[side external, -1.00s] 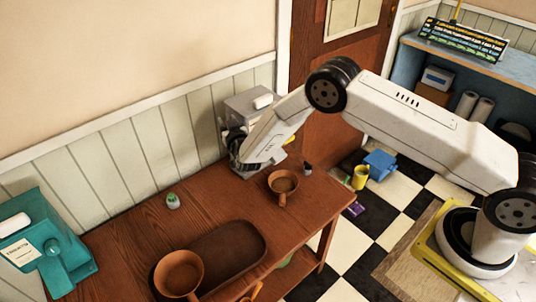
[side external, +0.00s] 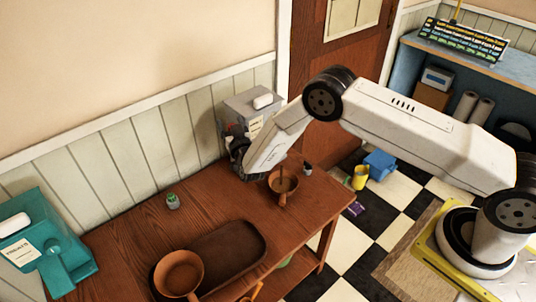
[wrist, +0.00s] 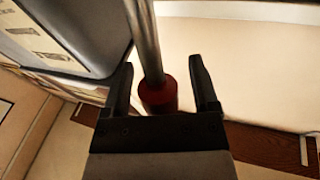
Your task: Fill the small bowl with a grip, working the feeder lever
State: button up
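The small brown bowl with a grip (side external: 284,193) stands on the wooden table, near the grey feeder (side external: 250,103). A thin dark upright streak shows above and inside the bowl; I cannot tell if it is falling contents. My gripper (wrist: 162,85) is at the feeder, its fingers mostly hidden in the side view. In the wrist view the feeder lever, a metal rod with a red knob (wrist: 158,97), lies between the two black fingers. Gaps show on both sides of the knob, so the fingers are open around it.
A larger brown bowl with a grip (side external: 179,270) and a dark oval tray (side external: 262,240) are at the table's front. A teal feeder (side external: 52,240) stands at the left. A small green-topped jar (side external: 173,201) and small dark bottle (side external: 307,169) stand on the table.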

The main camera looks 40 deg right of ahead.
jog(key=shift+s+a, duration=0.1)
jog(key=shift+s, duration=0.05)
jog(key=v, duration=0.7)
jog(key=shift+s, duration=0.2)
dwell(0.8)
jog(key=shift+r+g+y, duration=0.3)
jog(key=shift+r+g, duration=0.15)
jog(key=shift+g, duration=0.45)
jog(key=x, duration=0.7)
jog(key=shift+w, duration=0.3)
